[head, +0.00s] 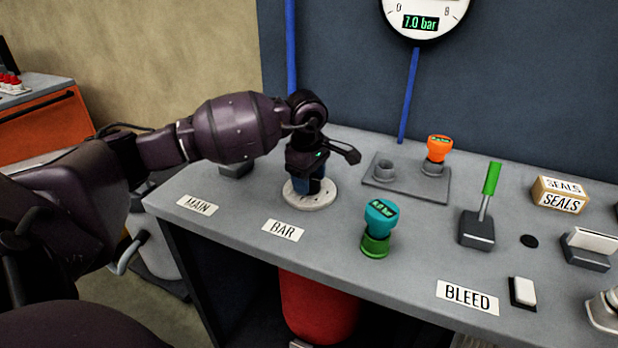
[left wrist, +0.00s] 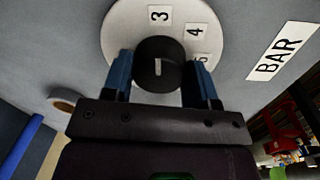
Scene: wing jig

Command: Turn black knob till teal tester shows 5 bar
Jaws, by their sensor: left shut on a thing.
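The black knob (left wrist: 160,66) sits on a round white dial plate (left wrist: 120,32) marked 3, 4 and 5. Its white line lies upright in the left wrist view. My left gripper (left wrist: 164,78) is shut on the knob, one blue finger on each side. In the head view the left gripper (head: 312,182) points down over the white dial plate (head: 300,194) and hides the knob. The teal tester (head: 381,216) stands upright on a green base, right of the BAR label (head: 283,230); its small display is too small to read surely. My right gripper is not in view.
A wall gauge (head: 424,15) reads 7.0 bar. An orange tester (head: 438,148) stands on a grey plate with an empty socket. A green-handled lever (head: 487,195), SEALS box (head: 559,195), BLEED label (head: 468,297) and white switch (head: 523,292) are to the right.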

